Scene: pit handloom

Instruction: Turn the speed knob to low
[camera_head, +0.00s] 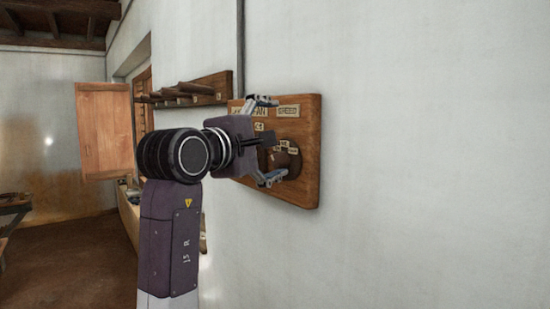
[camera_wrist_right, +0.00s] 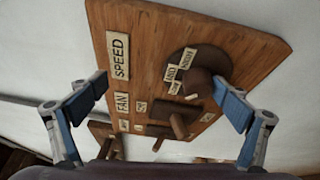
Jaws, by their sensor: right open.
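The wooden control board (camera_head: 309,140) is fixed to the white wall, and my right gripper (camera_head: 268,141) is in front of it with its fingers spread. The board also fills the middle of the right wrist view (camera_wrist_right: 150,50), with a SPEED label (camera_wrist_right: 118,56) and a FAN label. The dark round speed knob (camera_wrist_right: 205,68) has small labels around it. It lies between the open fingers in that view, nearer the right one; I cannot tell whether they touch. In the head view the gripper partly hides the knob. My left gripper is not in view.
Another dark plate (camera_wrist_right: 152,110) and brown pegs (camera_wrist_right: 179,127) sit on the board beside the knob. In the head view a wooden peg rail (camera_head: 205,90) is on the wall to the left, beyond the gripper. The wall right of the board is bare.

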